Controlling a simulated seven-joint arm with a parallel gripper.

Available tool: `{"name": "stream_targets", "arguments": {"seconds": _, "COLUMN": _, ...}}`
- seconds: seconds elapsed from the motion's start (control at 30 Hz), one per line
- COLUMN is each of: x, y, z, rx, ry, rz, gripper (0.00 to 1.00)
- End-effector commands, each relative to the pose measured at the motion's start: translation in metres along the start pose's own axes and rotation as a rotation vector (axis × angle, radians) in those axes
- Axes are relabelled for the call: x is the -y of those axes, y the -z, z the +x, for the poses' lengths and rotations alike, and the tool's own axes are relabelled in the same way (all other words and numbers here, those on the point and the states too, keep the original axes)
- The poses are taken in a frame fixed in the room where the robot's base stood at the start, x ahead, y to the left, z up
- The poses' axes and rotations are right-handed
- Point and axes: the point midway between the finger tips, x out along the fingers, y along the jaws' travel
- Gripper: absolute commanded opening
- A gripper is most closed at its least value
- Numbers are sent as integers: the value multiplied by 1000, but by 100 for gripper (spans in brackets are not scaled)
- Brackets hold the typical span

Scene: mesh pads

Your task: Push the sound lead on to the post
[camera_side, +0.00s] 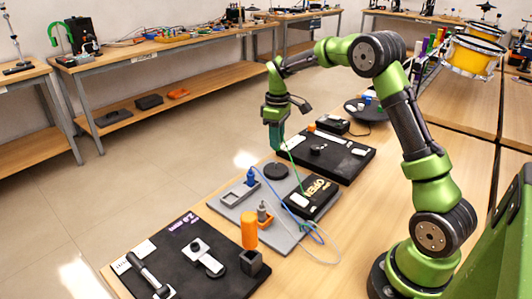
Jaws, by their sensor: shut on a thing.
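The thin green lead (294,165) runs from my gripper down toward the black box (311,199) with white and yellow lettering on the grey plate. My gripper (276,142) points down and is shut on the upper end of this lead, held above the left edge of the far black board. The held plug is too small to make out. I cannot tell which piece is the post; a small dark round part (317,150) stands on the far black board, to the right of my gripper and apart from it.
The grey plate (286,243) holds a blue plug (251,178), a grey upright piece (264,215) and loose blue cable. A dark disc (276,171) lies below my gripper.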

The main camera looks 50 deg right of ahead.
Motion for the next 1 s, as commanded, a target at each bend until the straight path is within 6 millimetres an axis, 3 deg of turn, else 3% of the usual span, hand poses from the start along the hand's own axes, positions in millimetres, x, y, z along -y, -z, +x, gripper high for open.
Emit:
{"name": "stream_targets", "arguments": {"seconds": 0.6, "x": 0, "y": 0, "z": 39, "rx": 2, "ry": 1, "rz": 1, "gripper": 7}}
{"name": "stream_targets", "arguments": {"seconds": 1.0, "x": 0, "y": 0, "z": 42, "rx": 0, "ry": 0, "rz": 1, "gripper": 7}}
